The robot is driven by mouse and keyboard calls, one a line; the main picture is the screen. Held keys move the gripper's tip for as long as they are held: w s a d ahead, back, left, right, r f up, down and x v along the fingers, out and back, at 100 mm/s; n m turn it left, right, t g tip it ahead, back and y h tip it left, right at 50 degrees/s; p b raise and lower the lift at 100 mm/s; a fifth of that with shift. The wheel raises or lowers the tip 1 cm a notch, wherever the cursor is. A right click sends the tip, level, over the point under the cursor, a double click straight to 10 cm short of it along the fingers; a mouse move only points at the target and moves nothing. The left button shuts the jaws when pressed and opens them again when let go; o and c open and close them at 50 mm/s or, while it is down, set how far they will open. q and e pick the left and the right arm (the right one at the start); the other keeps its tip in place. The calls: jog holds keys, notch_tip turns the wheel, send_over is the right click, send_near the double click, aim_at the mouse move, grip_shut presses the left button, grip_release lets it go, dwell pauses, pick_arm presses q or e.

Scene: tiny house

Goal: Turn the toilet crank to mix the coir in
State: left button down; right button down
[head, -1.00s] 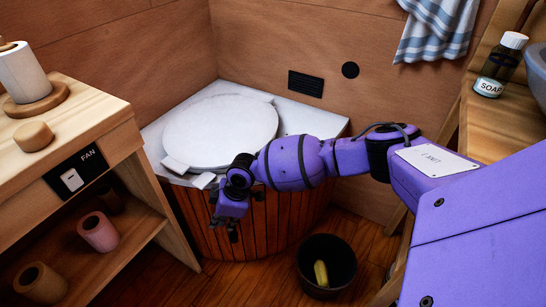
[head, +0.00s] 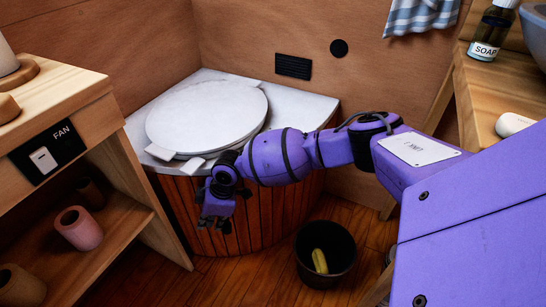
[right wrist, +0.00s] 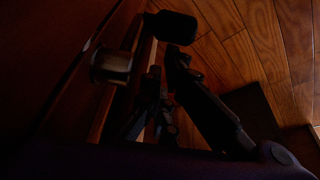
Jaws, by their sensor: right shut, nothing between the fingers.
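The toilet has a round white lid (head: 207,115) on a pale top and a curved body of reddish wooden slats (head: 285,207). The lid is down, with small white tabs at its front edge. My right gripper (head: 216,224) hangs low in front of the slatted body, fingers pointing down. It is shut and holds nothing. The right wrist view is very dark; it shows the black fingers (right wrist: 160,105) and a pale, short cylindrical piece (right wrist: 112,66) beside them, apart from them. It may be part of the crank, but I cannot tell. No crank shows clearly in the head view. My left gripper is out of view.
A black bucket (head: 345,268) with a yellow object (head: 320,261) inside stands on the floor right of the gripper. A wooden shelf with a fan switch (head: 43,160) and rolls (head: 79,228) is at left. A counter with a soap bottle (head: 490,32) is at right.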

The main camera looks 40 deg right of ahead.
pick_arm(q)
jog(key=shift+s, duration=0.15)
pick_arm(e)
jog(key=shift+w+h, duration=0.1)
jog(key=shift+h, duration=0.2)
pick_arm(q)
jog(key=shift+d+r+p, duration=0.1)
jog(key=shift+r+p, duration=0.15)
jog(key=shift+p, duration=0.15)
pick_arm(e)
jog(key=shift+d+f+g, duration=0.1)
jog(key=shift+g, duration=0.2)
